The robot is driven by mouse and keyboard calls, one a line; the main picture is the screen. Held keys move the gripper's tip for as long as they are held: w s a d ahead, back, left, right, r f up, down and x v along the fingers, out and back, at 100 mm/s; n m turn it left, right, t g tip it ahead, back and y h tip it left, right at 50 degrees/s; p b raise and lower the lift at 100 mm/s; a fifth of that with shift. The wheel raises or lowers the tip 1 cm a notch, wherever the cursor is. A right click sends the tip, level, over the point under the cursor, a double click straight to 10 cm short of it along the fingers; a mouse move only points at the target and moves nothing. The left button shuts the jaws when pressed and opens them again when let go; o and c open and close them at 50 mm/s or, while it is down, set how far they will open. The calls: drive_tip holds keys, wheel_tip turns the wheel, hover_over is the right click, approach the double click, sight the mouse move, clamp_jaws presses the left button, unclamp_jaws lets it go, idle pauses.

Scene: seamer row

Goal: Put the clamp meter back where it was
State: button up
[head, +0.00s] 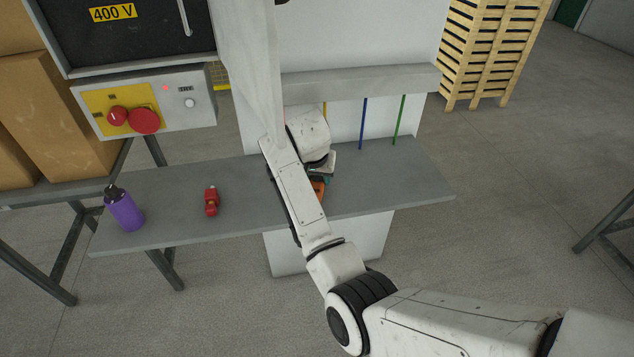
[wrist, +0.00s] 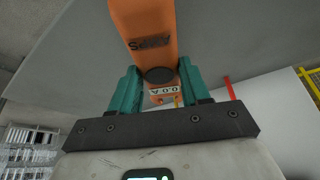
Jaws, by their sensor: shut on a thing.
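The clamp meter (wrist: 143,22) is orange with dark lettering, a dark round dial and a small display reading 0.0A. It fills the upper middle of the wrist view. My gripper (wrist: 158,88) has teal fingers, one on each side of the meter, and is shut on it. In the head view only a small orange part of the meter (head: 318,188) shows beside my arm, over the grey shelf (head: 380,180). My arm hides most of the gripper and meter there. I cannot tell whether the meter touches the shelf.
A purple bottle (head: 124,210) and a small red object (head: 211,201) stand on the shelf's left part. A control box (head: 150,104) with red buttons is above left. The shelf's right end is clear.

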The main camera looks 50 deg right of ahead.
drive_tip(key=shift+f, duration=1.35)
drive_tip(key=shift+f, duration=0.1)
drive_tip(key=o, duration=1.3)
